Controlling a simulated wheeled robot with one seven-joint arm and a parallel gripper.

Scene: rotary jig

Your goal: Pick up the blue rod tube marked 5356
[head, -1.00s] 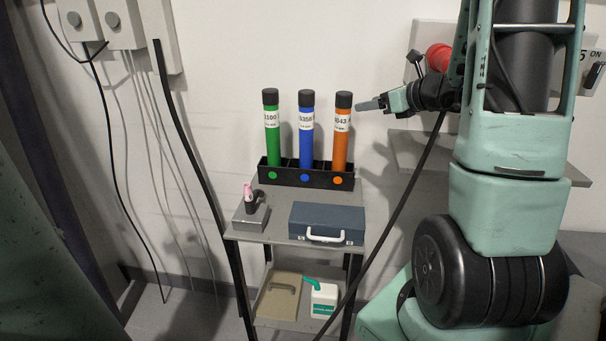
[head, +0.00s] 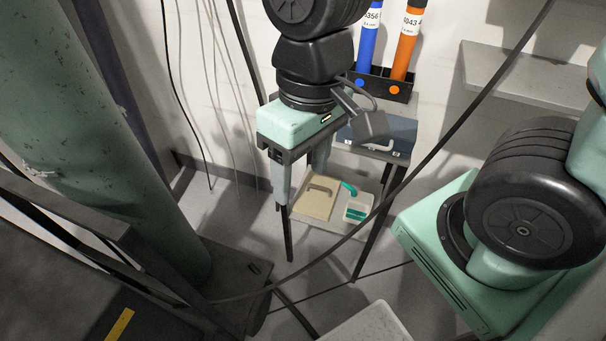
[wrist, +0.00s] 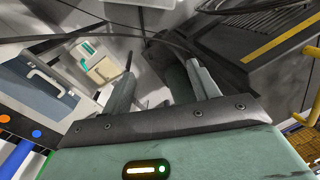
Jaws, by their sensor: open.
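The blue rod tube (head: 368,40) stands upright in the black rack (head: 397,92). Its top is out of frame, and its white label partly shows, ending in 356. In the wrist view a blue piece of it (wrist: 14,160) shows at the lower left edge. My gripper (head: 300,178) is in front of the shelf stand, left of and below the blue tube, with its fingers pointing down. The fingers (wrist: 163,82) are apart with nothing between them. The gripper is not touching the tube.
An orange tube (head: 405,48) stands right of the blue one. The green tube is hidden behind my arm. A dark blue toolbox (head: 402,138) lies before the rack. A black cable crosses the view.

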